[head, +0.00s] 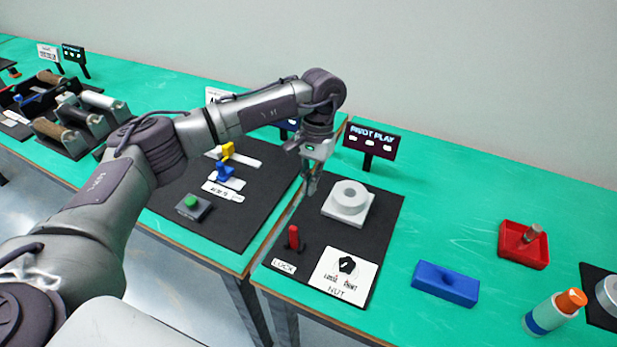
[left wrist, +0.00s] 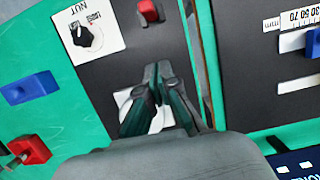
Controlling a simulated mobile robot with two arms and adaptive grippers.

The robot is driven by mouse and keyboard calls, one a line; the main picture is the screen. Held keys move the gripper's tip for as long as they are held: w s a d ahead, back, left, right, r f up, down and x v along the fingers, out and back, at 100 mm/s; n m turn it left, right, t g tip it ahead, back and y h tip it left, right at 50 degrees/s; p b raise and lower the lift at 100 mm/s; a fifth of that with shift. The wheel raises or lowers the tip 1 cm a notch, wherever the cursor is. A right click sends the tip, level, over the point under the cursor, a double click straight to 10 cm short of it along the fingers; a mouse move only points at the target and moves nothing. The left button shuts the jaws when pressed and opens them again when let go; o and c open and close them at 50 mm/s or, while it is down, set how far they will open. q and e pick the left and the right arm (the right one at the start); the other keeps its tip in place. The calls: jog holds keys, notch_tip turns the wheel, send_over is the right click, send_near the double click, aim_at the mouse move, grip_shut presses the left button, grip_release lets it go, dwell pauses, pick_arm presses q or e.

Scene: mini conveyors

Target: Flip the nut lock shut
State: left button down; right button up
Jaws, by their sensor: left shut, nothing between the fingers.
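The red nut lock lever (head: 294,237) stands upright on the black mat, above the white LOCK label (head: 284,266). It also shows at the top of the left wrist view (left wrist: 149,11). The black nut (head: 346,265) sits on a white NUT plate (head: 329,285) to its right; it also shows in the left wrist view (left wrist: 83,36). My left gripper (head: 311,188) is shut and empty, above the mat, beyond the lever and left of the white round knob (head: 349,197). In the left wrist view its fingertips (left wrist: 158,70) point toward the lever, apart from it. My right gripper is not in view.
A PIVOT PLAY sign (head: 371,142) stands behind the mat. A blue block (head: 445,284), a red tray (head: 524,258) and an orange-capped bottle (head: 555,311) are to the right. Another mat with a green button (head: 191,202) and sliders lies left, across a table gap.

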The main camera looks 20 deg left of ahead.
aim_at(294, 238)
pick_arm(q)
jog(key=p+x, duration=0.1)
jog(key=x, duration=0.4)
jog(key=shift+s+f+p, duration=0.2)
jog(key=shift+f+p, duration=0.05)
jog(key=shift+p, duration=0.1)
jog(key=s+p, duration=0.2)
jog(key=s, duration=0.1)
jog(key=shift+a+f, duration=0.15)
jog(key=shift+f, duration=0.05)
jog(key=shift+s+f+p, duration=0.1)
jog(key=shift+s+p, duration=0.2)
jog(key=shift+s, duration=0.25)
jog(key=shift+w+f, duration=0.1)
